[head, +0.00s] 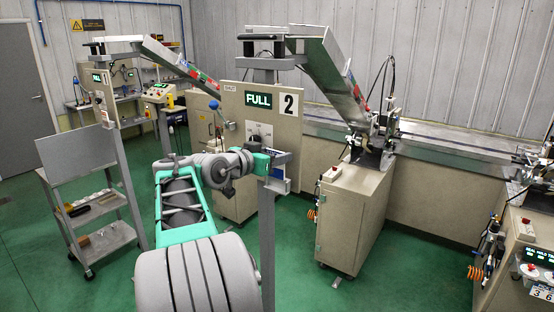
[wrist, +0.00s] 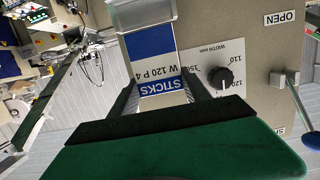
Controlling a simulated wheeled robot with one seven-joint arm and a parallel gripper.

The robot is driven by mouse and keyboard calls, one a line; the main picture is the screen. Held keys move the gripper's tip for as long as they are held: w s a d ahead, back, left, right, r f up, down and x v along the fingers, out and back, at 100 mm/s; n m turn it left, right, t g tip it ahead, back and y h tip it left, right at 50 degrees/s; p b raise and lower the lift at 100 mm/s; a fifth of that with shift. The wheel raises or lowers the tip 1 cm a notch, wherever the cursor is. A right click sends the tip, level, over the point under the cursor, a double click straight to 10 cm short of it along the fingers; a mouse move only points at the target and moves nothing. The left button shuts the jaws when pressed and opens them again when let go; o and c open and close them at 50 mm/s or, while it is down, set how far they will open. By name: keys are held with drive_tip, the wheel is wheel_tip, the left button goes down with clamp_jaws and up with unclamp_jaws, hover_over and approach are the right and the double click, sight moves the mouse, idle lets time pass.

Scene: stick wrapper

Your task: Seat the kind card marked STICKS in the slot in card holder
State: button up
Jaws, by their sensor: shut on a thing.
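The kind card (wrist: 163,87) shows in the wrist view with a blue band reading STICKS and a white band reading W 120 P 4, upside down. My gripper (wrist: 161,76) is shut on it, with a dark finger on each side. The grey metal card holder (wrist: 143,14) is just beyond the card, with a blue face between its edges. The card's far edge meets or overlaps the holder; I cannot tell whether it is in the slot. In the head view my gripper (head: 272,159) is at the bracket below the number 2 plate, and the card is not clear there.
Behind the holder is a beige panel (wrist: 255,50) with a black width knob (wrist: 220,78) and a blue-handled lever (wrist: 296,100). The FULL display (head: 258,100) is above. A grey shelf cart (head: 95,200) stands left. Green floor is open around the beige cabinet (head: 350,215).

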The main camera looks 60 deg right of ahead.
sight(277, 177)
drive_tip(key=f, duration=0.1)
drive_tip(key=d+f+b, duration=0.1)
drive_tip(key=f, duration=0.1)
drive_tip(key=shift+s+d+f, duration=0.1)
drive_tip(key=shift+s+f, duration=0.05)
drive_tip(key=shift+f, duration=0.15)
drive_tip(key=c, duration=0.3)
drive_tip(key=shift+a+f, duration=0.2)
drive_tip(key=shift+f, duration=0.1)
clamp_jaws()
drive_tip(key=o, duration=1.2)
unclamp_jaws()
drive_tip(key=shift+f, duration=0.1)
drive_tip(key=o, duration=0.3)
drive_tip(key=shift+d, duration=0.35)
drive_tip(key=shift+o, duration=0.7)
drive_tip(key=shift+a+r, duration=0.25)
drive_tip(key=shift+r, duration=0.05)
drive_tip(key=shift+d, duration=0.1)
drive_tip(key=shift+a, duration=0.35)
drive_tip(key=b+v, duration=0.3)
drive_tip(key=v, duration=0.8)
drive_tip(key=shift+a, duration=0.2)
drive_tip(key=shift+r, duration=0.15)
